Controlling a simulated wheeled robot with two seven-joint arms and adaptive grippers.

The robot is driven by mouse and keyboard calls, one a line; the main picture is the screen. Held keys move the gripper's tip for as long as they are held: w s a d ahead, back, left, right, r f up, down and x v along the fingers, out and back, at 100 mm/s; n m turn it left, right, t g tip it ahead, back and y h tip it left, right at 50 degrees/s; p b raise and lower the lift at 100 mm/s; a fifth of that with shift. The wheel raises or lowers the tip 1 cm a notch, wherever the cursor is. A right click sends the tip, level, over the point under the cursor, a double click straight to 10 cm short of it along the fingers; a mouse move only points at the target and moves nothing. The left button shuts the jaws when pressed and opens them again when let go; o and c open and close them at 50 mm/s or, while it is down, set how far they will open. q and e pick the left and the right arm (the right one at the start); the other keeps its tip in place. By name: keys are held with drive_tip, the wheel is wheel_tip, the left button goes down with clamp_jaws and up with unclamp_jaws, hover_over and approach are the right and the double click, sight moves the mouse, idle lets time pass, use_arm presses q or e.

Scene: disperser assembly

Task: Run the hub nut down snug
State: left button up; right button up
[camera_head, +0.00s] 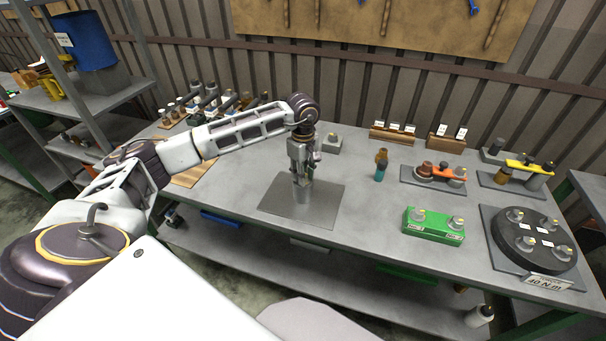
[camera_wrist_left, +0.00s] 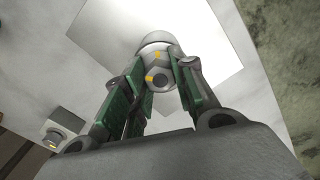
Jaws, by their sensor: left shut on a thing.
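My left gripper (camera_head: 302,168) points straight down over the middle of the grey base plate (camera_head: 270,201). A grey cylindrical hub (camera_head: 302,191) stands upright on the plate, directly under the fingers. In the left wrist view the green-padded fingers (camera_wrist_left: 160,85) are closed around the grey hex hub nut (camera_wrist_left: 155,62), which has yellow marks, at the top of the hub. The nut is hidden by the fingers in the head view. I cannot tell how far down the nut sits. My right gripper is not in view.
A small grey block (camera_head: 332,144) with a fitting stands behind the plate. The table (camera_head: 365,215) is clear around the plate.

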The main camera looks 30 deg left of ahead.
use_arm(q)
drive_tip(key=o, duration=0.7)
drive_tip(key=shift+o, duration=1.6)
drive_tip(key=shift+r, duration=0.85)
wheel_tip(320, 180, up, 10)
drive_tip(key=shift+r, duration=0.2)
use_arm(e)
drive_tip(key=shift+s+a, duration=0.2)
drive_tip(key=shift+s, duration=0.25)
